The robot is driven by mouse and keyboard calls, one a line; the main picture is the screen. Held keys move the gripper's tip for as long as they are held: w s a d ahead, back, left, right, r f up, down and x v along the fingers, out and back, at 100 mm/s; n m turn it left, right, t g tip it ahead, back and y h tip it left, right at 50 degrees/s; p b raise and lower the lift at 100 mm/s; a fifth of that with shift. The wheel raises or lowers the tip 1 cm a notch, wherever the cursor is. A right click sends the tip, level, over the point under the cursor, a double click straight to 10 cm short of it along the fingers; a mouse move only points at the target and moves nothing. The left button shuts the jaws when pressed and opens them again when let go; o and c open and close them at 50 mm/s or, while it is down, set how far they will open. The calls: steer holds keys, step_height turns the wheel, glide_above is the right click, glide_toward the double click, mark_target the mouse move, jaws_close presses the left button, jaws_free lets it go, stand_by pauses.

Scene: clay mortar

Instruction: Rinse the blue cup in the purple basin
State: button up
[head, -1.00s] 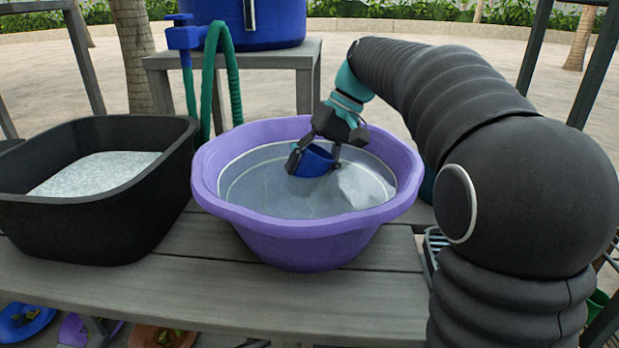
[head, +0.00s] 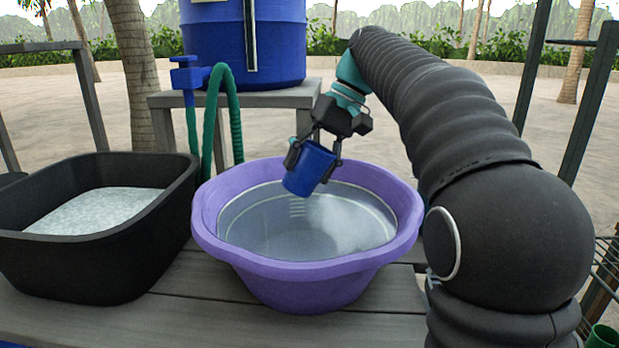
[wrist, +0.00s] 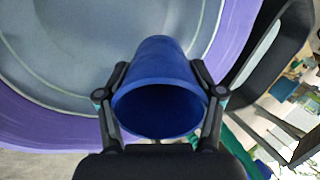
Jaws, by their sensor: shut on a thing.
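The purple basin (head: 300,268) stands on the grey slatted table and holds water up near a pale ring line. The blue cup (head: 308,168) is tilted above the water, over the back part of the basin. My gripper (head: 315,155) is shut on the cup, with one finger on each side. In the wrist view the blue cup (wrist: 158,90) sits between the two fingers, with its dark open mouth towards the camera. The purple basin (wrist: 30,120) shows behind it. I cannot tell whether any water is in the cup.
A black tub (head: 100,275) with pale greyish contents stands left of the basin. A blue barrel (head: 285,45) with a tap (head: 188,75) and green hose (head: 212,115) stands behind on a grey stand (head: 160,100). A green object (head: 603,337) is at the lower right.

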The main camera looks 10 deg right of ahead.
step_height(320, 180, up, 6)
stand_by(0.6)
steer(key=shift+s, duration=0.1)
stand_by(0.9)
